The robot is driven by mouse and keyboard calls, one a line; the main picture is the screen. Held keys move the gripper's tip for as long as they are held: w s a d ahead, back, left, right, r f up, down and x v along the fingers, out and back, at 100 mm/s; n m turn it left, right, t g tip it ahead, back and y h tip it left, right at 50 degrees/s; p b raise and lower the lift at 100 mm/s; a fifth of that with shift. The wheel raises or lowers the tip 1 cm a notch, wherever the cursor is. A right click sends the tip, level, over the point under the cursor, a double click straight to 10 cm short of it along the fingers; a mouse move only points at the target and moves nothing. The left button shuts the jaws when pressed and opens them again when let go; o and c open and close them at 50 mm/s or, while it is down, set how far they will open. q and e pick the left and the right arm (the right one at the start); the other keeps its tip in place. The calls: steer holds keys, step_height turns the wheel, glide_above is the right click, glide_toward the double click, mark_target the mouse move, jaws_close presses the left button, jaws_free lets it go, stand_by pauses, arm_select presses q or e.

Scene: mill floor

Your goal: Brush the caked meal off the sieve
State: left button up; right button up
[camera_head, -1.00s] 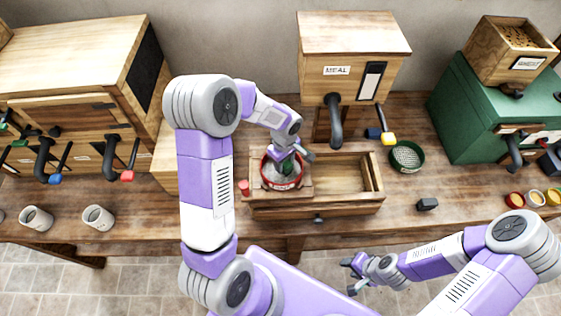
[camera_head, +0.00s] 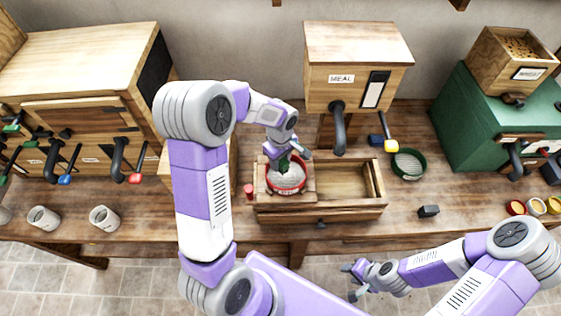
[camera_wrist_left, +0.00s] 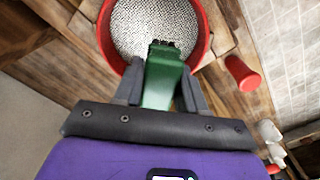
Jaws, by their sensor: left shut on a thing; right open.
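The sieve (camera_head: 290,181) is a round red-rimmed pan with a grey mesh, on the left part of a wooden frame. It also shows in the left wrist view (camera_wrist_left: 143,22), where its mesh looks speckled and I cannot make out distinct caked meal. My left gripper (camera_head: 286,157) is over the sieve, shut on a green-handled brush (camera_wrist_left: 160,80). The brush's dark end is over the mesh; I cannot tell whether it touches. My right gripper (camera_head: 354,281) is open and empty, in front of the bench.
A wooden drawer box (camera_head: 345,181) adjoins the sieve. A red cylinder (camera_head: 249,191) stands left of it. A green-rimmed sieve (camera_head: 408,164) and a small dark block (camera_head: 428,211) lie to the right. The meal bin (camera_head: 357,65) stands behind.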

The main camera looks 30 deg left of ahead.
arm_select(q)
steer(key=shift+r+p, duration=1)
steer(key=shift+r, duration=0.8)
